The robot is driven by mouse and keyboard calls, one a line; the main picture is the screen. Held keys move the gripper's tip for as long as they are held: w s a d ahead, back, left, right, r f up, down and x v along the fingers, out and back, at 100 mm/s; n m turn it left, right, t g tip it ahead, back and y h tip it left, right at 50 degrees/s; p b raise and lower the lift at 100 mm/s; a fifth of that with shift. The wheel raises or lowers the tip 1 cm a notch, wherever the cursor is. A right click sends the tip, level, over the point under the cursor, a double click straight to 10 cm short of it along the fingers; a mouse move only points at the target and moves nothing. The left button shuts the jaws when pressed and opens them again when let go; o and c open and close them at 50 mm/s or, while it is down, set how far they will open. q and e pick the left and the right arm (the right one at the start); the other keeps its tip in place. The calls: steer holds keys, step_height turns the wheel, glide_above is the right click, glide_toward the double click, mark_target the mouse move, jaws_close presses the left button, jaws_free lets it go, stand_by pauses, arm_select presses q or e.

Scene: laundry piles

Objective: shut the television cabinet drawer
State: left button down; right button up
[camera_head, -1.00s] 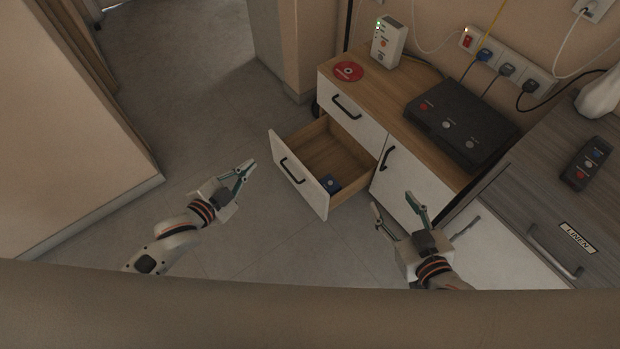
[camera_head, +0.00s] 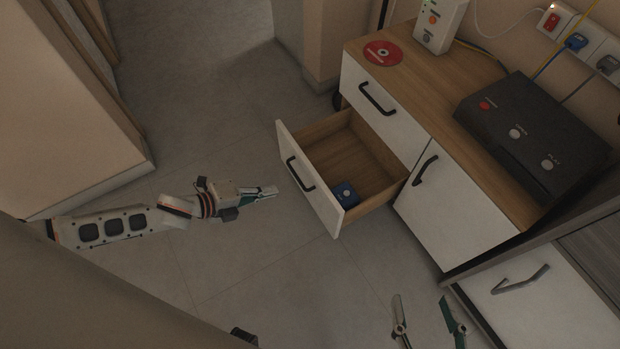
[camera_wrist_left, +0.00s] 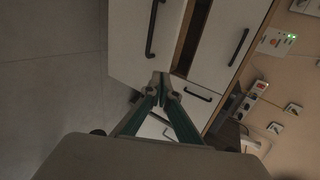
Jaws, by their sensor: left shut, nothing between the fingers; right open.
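The television cabinet (camera_head: 475,125) has a wooden top and white fronts. Its lower left drawer (camera_head: 308,178) is pulled well out, with a black handle on its white front and a small blue object (camera_head: 345,194) inside. My left gripper (camera_head: 274,191) is shut and empty, just left of the drawer front, apart from it as far as I can tell. In the left wrist view its fingertips (camera_wrist_left: 162,80) are together, with the white drawer front (camera_wrist_left: 140,45) beyond them. My right gripper (camera_head: 430,314) is open and empty at the bottom, in front of the cabinets.
On the cabinet top are a red disc (camera_head: 383,53), a white box (camera_head: 440,25) and a black player (camera_head: 532,130). A beige wall block (camera_head: 60,110) is at the left. The floor between is clear.

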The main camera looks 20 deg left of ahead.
mark_target(314, 179)
arm_select(q)
steer(key=b+x, duration=0.1)
steer(key=x, duration=0.3)
steer(key=r+b+x, duration=0.1)
steer(key=x, duration=0.3)
steer(key=b+x, duration=0.1)
steer(key=x, duration=0.3)
steer(key=shift+w+d+r+b, duration=0.15)
steer(key=shift+w+d+b, duration=0.1)
steer(key=shift+b, duration=0.15)
steer(key=shift+w+d+r, duration=0.1)
steer(key=shift+w+d, duration=0.05)
steer(key=shift+w, duration=0.1)
arm_select(e)
steer(key=a+m, duration=0.1)
steer(key=s+a+m, duration=0.1)
steer(key=a, duration=0.1)
steer(key=a+f+m+y, duration=0.1)
steer(key=a+m, duration=0.1)
steer(key=shift+s, duration=0.15)
arm_select(q)
steer(key=shift+d, duration=0.1)
